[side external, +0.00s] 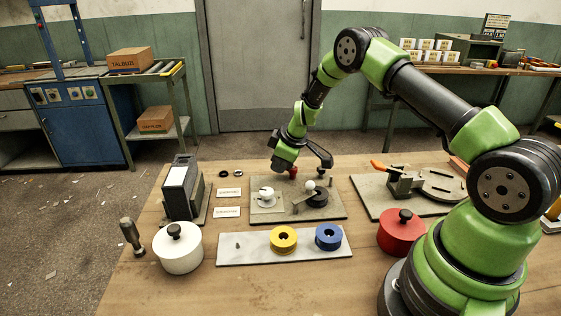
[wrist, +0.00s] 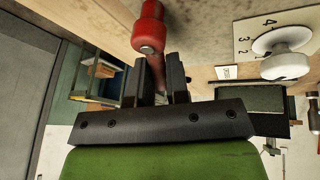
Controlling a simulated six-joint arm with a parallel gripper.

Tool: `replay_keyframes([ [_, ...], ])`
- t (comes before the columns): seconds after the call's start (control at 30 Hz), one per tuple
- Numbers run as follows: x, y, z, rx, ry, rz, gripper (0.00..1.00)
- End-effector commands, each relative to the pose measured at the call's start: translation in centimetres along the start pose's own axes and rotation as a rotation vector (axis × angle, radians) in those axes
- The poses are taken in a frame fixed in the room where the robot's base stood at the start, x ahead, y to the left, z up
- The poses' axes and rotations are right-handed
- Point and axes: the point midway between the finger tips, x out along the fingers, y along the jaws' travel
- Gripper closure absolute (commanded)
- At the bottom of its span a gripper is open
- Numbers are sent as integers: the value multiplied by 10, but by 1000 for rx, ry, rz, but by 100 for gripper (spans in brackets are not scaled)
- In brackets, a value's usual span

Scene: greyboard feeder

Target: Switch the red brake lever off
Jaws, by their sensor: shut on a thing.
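The red brake lever (side external: 293,172) stands at the back of the grey control board (side external: 265,214) in the side view. In the wrist view its red grip (wrist: 148,28), with a rounded end, reaches down to the fingertips. My gripper (wrist: 159,72) is shut on the lever, with a dark finger on either side of its shaft. In the side view my gripper (side external: 286,168) is low over the board's back edge and partly hides the lever. The lever's base and exact angle are hidden.
A white knob (side external: 266,195) and a white-balled lever (side external: 310,186) are close by on the board. A plate with yellow (side external: 283,239) and blue (side external: 328,236) rings lies in front.

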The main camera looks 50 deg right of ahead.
Motion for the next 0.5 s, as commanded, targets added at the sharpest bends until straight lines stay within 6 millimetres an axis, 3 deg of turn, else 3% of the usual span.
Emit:
replay_keyframes([
  [0.3,-2,-8,1,-213,44,-91,100],
  [0.5,-3,-9,1,-256,54,-108,100],
])
